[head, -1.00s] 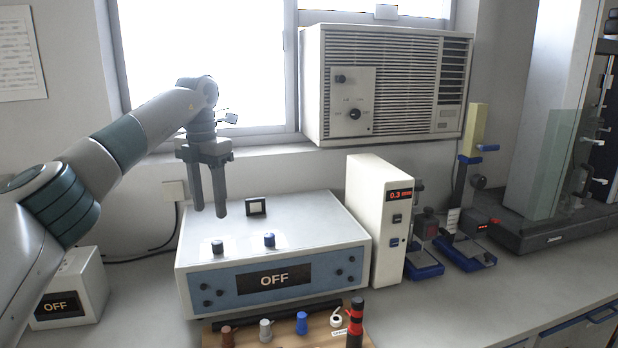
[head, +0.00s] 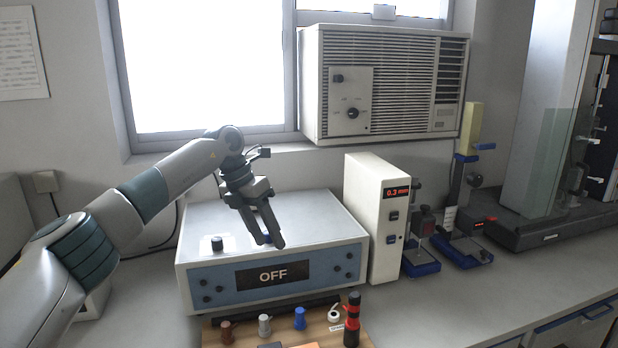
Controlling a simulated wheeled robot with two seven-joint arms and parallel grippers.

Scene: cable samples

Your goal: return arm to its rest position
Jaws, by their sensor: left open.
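My left arm comes in from the left in the head view. Its gripper (head: 266,243) is open, with its two fingers pointing down and to the right, over the top of a white and blue box marked OFF (head: 273,275). One dark blue knob-like piece (head: 217,244) stands on the box top to the left of the fingers. Another blue piece (head: 267,239) shows partly behind the fingers; I cannot tell whether they touch it. My right gripper is not in view.
A wooden board (head: 270,336) with several small coloured pieces and a red-black cylinder (head: 352,320) lies in front of the box. A white unit with a red display (head: 375,218) stands to its right. An air conditioner (head: 385,85) is above. The counter at right front is clear.

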